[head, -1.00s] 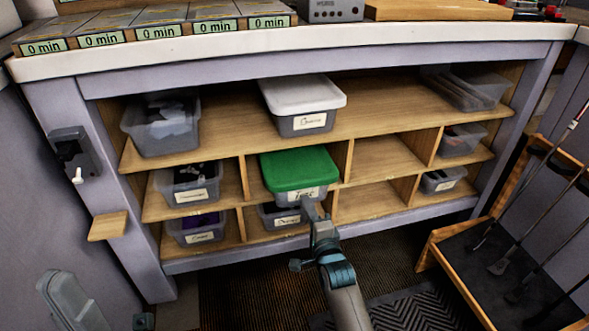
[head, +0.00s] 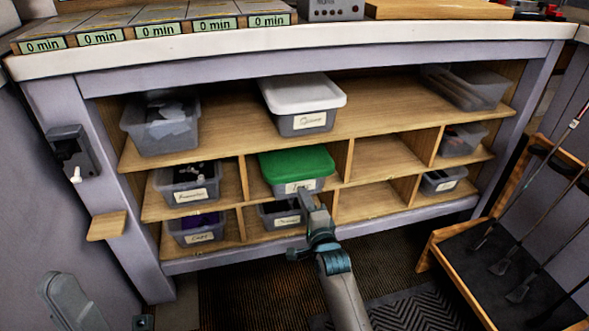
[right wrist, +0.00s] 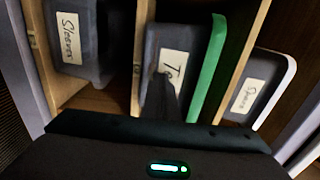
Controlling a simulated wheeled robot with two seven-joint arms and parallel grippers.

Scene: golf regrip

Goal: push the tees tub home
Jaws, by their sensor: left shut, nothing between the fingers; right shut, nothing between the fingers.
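The tees tub (head: 310,186) is a grey tub with a green lid (head: 296,163) and a white label on its front. It sits in the middle row of the shelf unit, in the second bay from the left, its front near the shelf edge. My right gripper (head: 307,198) is shut and empty, its tips at the label on the tub front and seemingly touching it. In the right wrist view the tub's label (right wrist: 172,66) is partly hidden behind the dark fingers (right wrist: 160,92). Only part of my left arm shows at the lower left; its fingers are out of view.
A white-lidded tub (head: 303,120) stands on the shelf above, and another grey tub (head: 279,214) stands in the bay below. A wooden divider (head: 340,160) is close on the right. The bay to the right (head: 383,158) is empty. A club rack (head: 500,255) stands at the right.

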